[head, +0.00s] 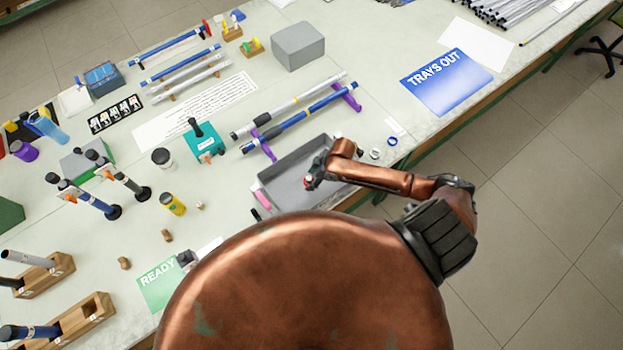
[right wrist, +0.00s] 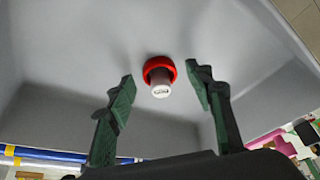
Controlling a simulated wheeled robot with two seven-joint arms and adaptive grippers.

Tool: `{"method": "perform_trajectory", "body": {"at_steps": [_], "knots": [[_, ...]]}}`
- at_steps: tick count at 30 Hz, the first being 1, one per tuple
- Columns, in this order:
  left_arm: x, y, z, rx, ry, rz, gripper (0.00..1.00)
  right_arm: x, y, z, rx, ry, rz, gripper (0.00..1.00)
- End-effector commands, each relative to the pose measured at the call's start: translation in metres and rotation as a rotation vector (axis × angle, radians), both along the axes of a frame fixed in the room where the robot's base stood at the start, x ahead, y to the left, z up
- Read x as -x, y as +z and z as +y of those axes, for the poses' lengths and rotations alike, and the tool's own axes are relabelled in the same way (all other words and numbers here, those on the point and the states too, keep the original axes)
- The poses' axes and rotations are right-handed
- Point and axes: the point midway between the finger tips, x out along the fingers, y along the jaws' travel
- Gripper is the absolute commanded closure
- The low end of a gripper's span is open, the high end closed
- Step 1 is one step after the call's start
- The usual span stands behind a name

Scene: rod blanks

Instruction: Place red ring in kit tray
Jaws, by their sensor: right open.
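The red ring (right wrist: 159,69) shows in the right wrist view against the grey tray (right wrist: 70,65). It sits around a short brownish cylinder with a pale, lettered end (right wrist: 161,91). In the head view a small patch of the red ring (head: 308,180) shows by my gripper, inside the grey tray (head: 284,172). My right gripper (right wrist: 160,85) is open over the tray, its two fingers to either side of the ring and apart from it. In the head view my right gripper (head: 314,184) reaches into the tray. My left gripper is not in view.
A blue ring (head: 392,141) and a pale ring (head: 375,154) lie right of the tray. A pink object (head: 262,199) is at its left end. Long rods (head: 300,118) rest on purple supports behind it. A teal block (head: 204,144) stands to the left.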

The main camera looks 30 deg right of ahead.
Motion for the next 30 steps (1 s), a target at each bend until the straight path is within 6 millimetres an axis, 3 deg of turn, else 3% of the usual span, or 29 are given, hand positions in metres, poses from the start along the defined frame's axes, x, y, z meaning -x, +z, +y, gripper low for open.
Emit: {"method": "perform_trajectory", "body": {"at_steps": [15, 21, 30], "knots": [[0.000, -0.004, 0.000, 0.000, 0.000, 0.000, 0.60, 0.024, 0.090, -0.029, 0.002, 0.001, -0.001, 0.52], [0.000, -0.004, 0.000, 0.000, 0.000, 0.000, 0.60, 0.028, 0.105, -0.033, 0.001, 0.001, 0.000, 0.52], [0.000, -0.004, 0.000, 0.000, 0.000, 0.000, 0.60, 0.029, 0.106, -0.033, 0.000, 0.000, 0.000, 0.52]]}}
